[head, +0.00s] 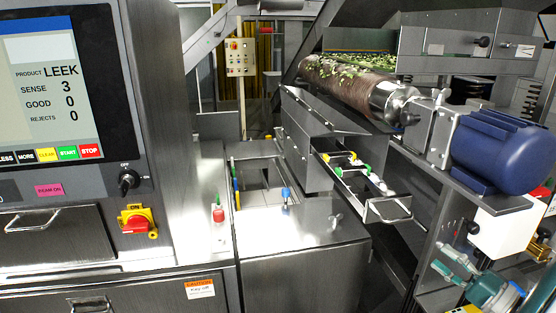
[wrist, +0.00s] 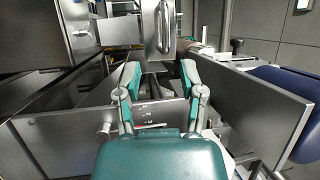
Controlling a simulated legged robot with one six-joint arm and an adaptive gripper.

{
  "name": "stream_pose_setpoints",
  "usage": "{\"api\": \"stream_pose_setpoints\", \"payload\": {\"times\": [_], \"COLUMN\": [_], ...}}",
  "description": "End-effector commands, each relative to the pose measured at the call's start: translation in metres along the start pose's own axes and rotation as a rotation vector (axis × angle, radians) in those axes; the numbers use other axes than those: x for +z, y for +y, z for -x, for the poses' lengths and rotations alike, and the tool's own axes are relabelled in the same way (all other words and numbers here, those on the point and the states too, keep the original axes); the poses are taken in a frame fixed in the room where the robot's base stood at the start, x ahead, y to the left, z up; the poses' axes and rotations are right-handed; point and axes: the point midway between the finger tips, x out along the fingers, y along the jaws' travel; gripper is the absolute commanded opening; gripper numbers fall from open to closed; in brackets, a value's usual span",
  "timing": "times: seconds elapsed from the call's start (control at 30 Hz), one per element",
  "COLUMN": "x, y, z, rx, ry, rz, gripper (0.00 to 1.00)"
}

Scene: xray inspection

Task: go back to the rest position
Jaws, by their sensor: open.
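My gripper (head: 446,256) is at the lower right of the head view, teal and grey, low beside the machine frame and apart from the open drawer (head: 391,212). In the wrist view my gripper (wrist: 160,76) has its two fingers spread wide, with nothing between them. A grey metal panel (wrist: 65,128) stands beyond the fingers. A vertical metal handle (wrist: 167,27) shows above and past the fingertips. The rest position itself is not marked in either view.
The open drawer holds small coloured-capped items. A blue motor (head: 504,152) and roller conveyor (head: 345,82) stand at the right. A control screen (head: 45,90) and red-yellow switch (head: 137,221) are at the left. A steel top (head: 300,232) with a few coloured pieces lies between.

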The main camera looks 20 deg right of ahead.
Motion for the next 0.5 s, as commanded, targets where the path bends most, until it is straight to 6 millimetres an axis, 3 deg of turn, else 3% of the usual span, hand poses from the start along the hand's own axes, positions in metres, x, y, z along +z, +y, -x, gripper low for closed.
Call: {"api": "stream_pose_setpoints", "payload": {"times": [0.13,0.3,0.5], "x": [0.042,0.120,0.195], "y": [0.007,0.024,0.043], "z": [-0.037,-0.074,-0.081], "rx": [0.123,0.391,0.711], "ry": [-0.170,-0.441,-0.674], "rz": [-0.039,-0.061,0.031], "gripper": [0.51,0.51,0.51]}}
